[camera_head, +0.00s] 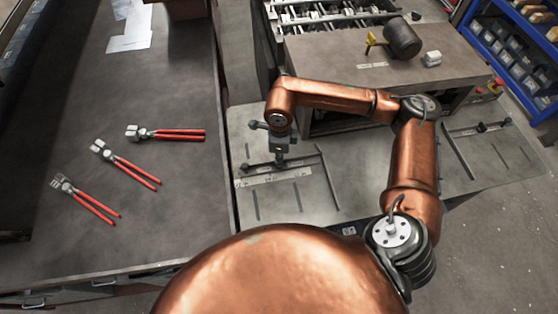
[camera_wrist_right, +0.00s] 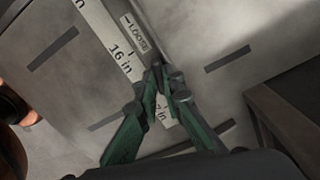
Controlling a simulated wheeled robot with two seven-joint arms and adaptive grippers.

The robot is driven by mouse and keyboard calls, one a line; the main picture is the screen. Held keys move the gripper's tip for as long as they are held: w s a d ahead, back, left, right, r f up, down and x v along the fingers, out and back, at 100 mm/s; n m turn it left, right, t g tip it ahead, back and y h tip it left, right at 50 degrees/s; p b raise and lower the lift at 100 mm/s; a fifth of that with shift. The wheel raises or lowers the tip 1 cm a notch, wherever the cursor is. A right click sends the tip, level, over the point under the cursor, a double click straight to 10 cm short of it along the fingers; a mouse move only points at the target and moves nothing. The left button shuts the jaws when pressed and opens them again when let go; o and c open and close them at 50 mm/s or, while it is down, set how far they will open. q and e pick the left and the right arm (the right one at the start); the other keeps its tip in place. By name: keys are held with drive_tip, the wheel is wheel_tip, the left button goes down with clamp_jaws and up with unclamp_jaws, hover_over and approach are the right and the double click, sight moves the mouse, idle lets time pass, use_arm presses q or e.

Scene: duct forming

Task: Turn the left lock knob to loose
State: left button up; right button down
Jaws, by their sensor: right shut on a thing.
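My right gripper (camera_head: 281,156) reaches down to the left gauge on the machine's front table. In the right wrist view its green fingers (camera_wrist_right: 163,90) are shut on the left lock knob (camera_wrist_right: 157,74), a small dark piece mostly hidden between the fingertips. The knob sits beside a pale scale strip (camera_wrist_right: 115,40) marked "16 in". A small "LOOSE" label (camera_wrist_right: 136,34) lies just beyond the fingertips. In the head view the gripper covers the knob, and the scale strip (camera_head: 272,181) shows just in front. The knob's exact angle cannot be told. My left gripper is not in view.
A second gauge with a dark knob (camera_head: 482,127) is at the right of the table. Several red-handled pliers (camera_head: 165,134) lie on the left bench. A blue bin rack (camera_head: 515,70) stands far right.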

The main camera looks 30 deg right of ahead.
drive_tip(key=shift+n+b, duration=1)
drive_tip(key=shift+n, duration=0.5)
drive_tip(key=c, duration=2.1)
unclamp_jaws()
wheel_tip(320, 180, up, 12)
drive_tip(key=shift+r, duration=0.1)
